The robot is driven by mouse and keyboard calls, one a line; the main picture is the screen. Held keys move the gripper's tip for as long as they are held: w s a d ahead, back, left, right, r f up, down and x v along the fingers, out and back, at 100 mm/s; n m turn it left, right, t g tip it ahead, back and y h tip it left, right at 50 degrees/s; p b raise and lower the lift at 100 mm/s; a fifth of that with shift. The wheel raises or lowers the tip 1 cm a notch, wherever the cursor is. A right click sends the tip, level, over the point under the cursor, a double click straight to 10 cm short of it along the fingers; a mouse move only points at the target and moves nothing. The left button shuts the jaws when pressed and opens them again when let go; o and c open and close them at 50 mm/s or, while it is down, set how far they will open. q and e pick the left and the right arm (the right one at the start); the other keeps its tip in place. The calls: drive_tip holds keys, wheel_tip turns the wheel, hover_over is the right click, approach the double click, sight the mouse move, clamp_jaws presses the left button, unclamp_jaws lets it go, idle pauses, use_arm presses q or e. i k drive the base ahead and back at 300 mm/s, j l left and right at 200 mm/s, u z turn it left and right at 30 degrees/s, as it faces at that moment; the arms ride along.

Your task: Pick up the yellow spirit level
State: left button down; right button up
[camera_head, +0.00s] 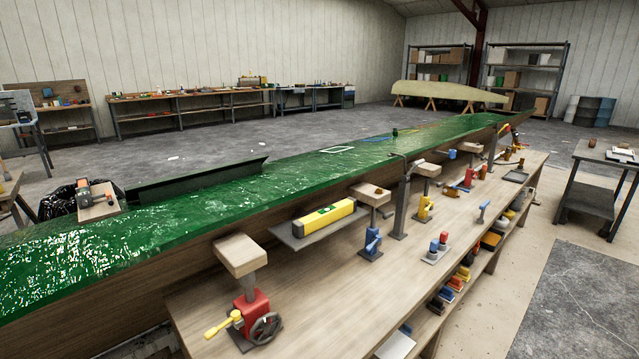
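The yellow spirit level (336,212) lies on a narrow grey shelf (300,237) along the near side of the long green hull mould (215,208). Neither of my grippers shows in the head view.
A wooden bench (400,265) runs below the mould. A red clamp stand with a wooden block (240,254) stands left of the level. A blue jack (371,243) and a grey post (401,205) stand right of it. Concrete floor lies clear at the lower right.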

sight(304, 226)
drive_tip(key=i+l+z, duration=0.1)
drive_tip(key=i+l, duration=0.25)
drive_tip(key=l, duration=0.15)
drive_tip(key=i+l+z, duration=0.15)
drive_tip(key=i+l, duration=0.25)
